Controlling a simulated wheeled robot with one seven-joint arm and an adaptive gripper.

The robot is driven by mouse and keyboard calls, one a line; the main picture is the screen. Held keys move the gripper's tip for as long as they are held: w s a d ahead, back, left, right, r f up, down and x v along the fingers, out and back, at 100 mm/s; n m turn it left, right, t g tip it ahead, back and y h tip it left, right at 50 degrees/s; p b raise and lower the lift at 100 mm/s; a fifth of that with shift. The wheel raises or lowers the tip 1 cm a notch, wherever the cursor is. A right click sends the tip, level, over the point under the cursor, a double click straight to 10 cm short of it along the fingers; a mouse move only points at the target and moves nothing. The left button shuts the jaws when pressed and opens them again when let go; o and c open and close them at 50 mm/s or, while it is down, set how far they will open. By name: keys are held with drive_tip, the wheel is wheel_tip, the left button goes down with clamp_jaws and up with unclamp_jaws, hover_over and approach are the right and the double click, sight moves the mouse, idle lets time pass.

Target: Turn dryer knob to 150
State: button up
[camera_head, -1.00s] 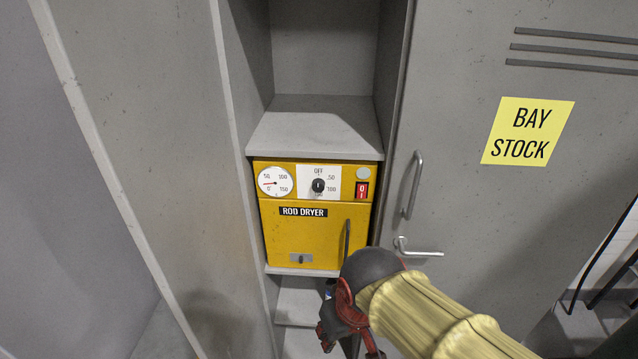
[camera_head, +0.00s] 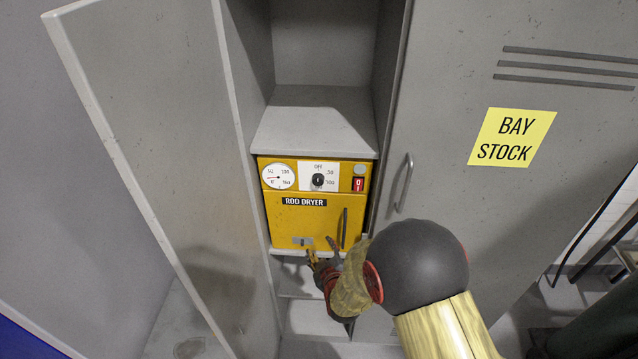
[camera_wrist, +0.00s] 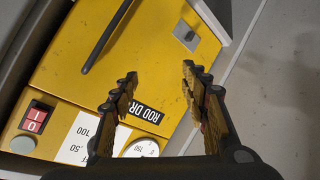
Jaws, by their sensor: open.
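The yellow rod dryer (camera_head: 283,222) sits on a shelf in the open locker. My gripper (camera_head: 322,256) is in front of the dryer's lower part, below the knob. In the wrist view my gripper (camera_wrist: 160,85) is open and empty, with the dryer front (camera_wrist: 150,50) and its ROD DRYER label beyond the fingers. The knob is hidden there; part of the dial plate (camera_wrist: 80,138) shows at lower left.
A round gauge (camera_head: 278,176) is left of the dial plate and a red switch (camera_head: 358,184) is right of it. The dryer's dark door handle (camera_head: 345,227) stands out at the right. Locker walls and an open door (camera_head: 150,150) flank the dryer.

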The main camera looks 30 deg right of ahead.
wheel_tip(320, 180, up, 6)
drive_tip(key=w+d+n+t+h, duration=0.1)
drive_tip(key=w+n+t+h, duration=0.1)
drive_tip(key=t, duration=0.2)
drive_tip(key=n+t+h, duration=0.1)
drive_tip(key=n+t, duration=0.1)
drive_tip(key=t, duration=0.1)
approach(318, 183)
drive_tip(key=shift+p+x, duration=0.45)
drive_tip(key=shift+x, duration=3.7)
drive_tip(key=c, duration=0.3)
drive_tip(key=c, duration=0.7)
drive_tip(key=shift+c, duration=0.6)
